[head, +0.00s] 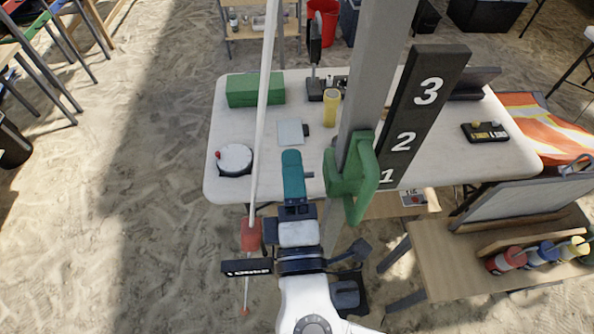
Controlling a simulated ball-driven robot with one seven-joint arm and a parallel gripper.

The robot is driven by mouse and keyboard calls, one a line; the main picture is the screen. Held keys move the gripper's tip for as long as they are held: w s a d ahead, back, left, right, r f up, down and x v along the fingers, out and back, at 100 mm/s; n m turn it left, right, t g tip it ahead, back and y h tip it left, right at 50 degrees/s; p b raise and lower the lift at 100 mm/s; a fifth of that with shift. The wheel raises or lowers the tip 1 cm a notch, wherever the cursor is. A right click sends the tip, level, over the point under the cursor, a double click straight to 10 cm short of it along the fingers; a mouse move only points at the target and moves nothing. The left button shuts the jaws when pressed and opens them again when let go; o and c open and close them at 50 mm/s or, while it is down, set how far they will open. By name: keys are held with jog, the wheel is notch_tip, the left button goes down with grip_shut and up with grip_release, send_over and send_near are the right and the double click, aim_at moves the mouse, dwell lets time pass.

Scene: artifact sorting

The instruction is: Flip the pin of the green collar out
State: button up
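The green collar (341,186) sits around a grey upright post, with a rounded green handle on its right side. A short grey pin (309,175) shows to the left of the collar, beside my gripper; I cannot tell which way it is flipped. My gripper (292,156) has teal fingers pointing away from me, just left of the collar and pin. The fingers overlap in this view, so their gap is hidden. I cannot tell whether they touch the pin.
A black board (424,100) numbered 1 to 3 stands right of the post. A thin white pole (262,120) with a red clamp (251,235) is close on the left. Behind is a white table (222,118) with a green box (255,90). A wooden bench (440,262) stands right.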

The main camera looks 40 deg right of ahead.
jog(key=shift+o, duration=0.4)
jog(key=shift+d, duration=0.1)
jog(key=shift+s+a+f, duration=0.15)
jog(key=shift+s+a, duration=0.1)
jog(key=shift+s, duration=0.2)
jog(key=b+v, duration=0.3)
jog(key=v, duration=0.7)
jog(key=shift+a, duration=0.1)
